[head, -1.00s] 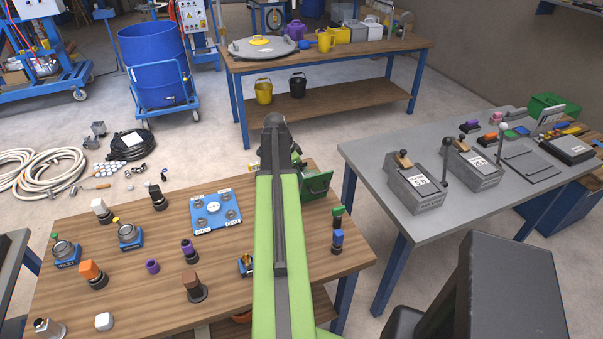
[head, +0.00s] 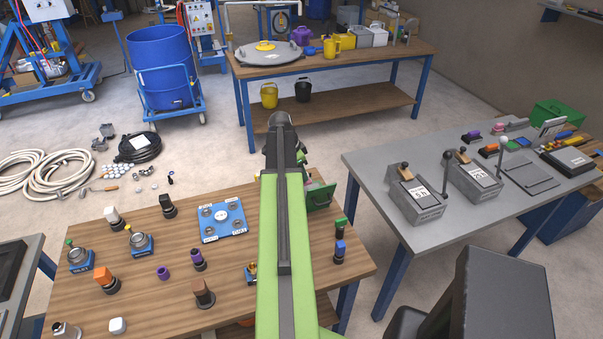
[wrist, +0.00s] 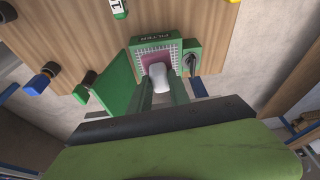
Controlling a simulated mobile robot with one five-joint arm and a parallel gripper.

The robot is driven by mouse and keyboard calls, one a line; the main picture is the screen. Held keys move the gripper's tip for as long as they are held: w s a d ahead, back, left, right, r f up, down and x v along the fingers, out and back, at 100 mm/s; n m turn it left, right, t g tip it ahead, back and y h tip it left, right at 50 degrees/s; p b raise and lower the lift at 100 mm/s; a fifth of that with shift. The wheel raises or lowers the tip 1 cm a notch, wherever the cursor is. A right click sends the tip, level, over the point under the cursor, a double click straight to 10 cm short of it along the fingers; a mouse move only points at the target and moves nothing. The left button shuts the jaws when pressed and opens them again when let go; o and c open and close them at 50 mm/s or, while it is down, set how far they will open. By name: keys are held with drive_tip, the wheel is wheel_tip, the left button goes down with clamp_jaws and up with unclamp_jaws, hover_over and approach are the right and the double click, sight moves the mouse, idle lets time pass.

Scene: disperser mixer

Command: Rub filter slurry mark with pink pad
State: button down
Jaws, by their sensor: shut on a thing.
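The green filter housing (wrist: 149,42), marked FILTER, shows in the wrist view with a pale grid face and an open green flap (wrist: 115,82) at its left. The pink pad (wrist: 147,62) lies over the grid, seemingly against it, with a whitish grip block on top. My gripper (wrist: 161,88) is shut on that whitish block. I cannot make out the slurry mark; the pad may cover it. In the head view my arm hides the gripper, and the green flap (head: 320,197) shows just right of it.
A green fitting with a dark knob (wrist: 190,60) stands close right of the housing. Blue and green knobs (head: 339,248) stand at the wooden table's right edge. Grey boxes with levers (head: 418,195) are on the right bench. The floor between tables is clear.

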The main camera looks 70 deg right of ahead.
wheel_tip(320, 180, up, 3)
drive_tip(key=p, duration=0.3)
drive_tip(key=shift+r, duration=0.1)
drive_tip(key=shift+f, duration=0.25)
